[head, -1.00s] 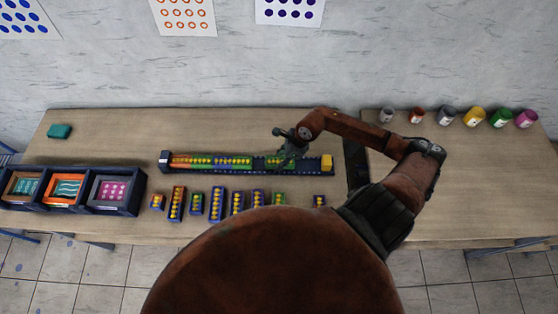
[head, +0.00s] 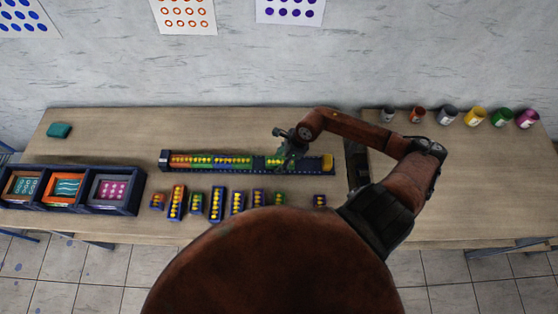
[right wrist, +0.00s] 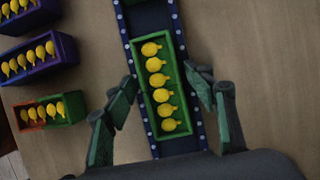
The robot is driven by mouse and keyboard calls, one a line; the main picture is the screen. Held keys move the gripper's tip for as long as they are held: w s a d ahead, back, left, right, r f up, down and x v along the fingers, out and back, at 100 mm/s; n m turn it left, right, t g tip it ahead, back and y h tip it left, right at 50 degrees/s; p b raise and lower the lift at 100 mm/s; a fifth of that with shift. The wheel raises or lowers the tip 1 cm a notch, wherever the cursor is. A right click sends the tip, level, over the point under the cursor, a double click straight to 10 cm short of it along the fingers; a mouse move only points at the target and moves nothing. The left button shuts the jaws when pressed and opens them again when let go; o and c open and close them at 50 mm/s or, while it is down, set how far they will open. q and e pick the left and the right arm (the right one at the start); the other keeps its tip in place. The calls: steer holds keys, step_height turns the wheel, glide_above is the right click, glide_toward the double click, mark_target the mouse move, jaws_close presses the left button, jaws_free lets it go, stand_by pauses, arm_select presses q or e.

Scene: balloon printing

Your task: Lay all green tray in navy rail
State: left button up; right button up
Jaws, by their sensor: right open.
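The navy rail (head: 164,161) lies lengthwise along the table, with several trays of yellow balloon-shaped pieces in its left and middle part. A green tray (right wrist: 160,85) with a line of yellow pieces lies inside the rail in the right wrist view. My right gripper (head: 287,152) is over that tray; in the right wrist view its fingers (right wrist: 161,82) stand apart on either side of it. Another tray (right wrist: 52,110), green with an orange end, lies on the table in front of the rail and also shows in the head view (head: 279,198). My left gripper is out of view.
Several blue, orange and green trays stand in a row before the rail, such as a blue one (head: 217,204). A navy case (head: 130,207) with printed panels is at the left, a teal block (head: 59,130) behind it. Paint cans (head: 474,116) stand back right.

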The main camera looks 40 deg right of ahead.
steer(key=shift+d, duration=0.1)
steer(key=v, duration=1.2)
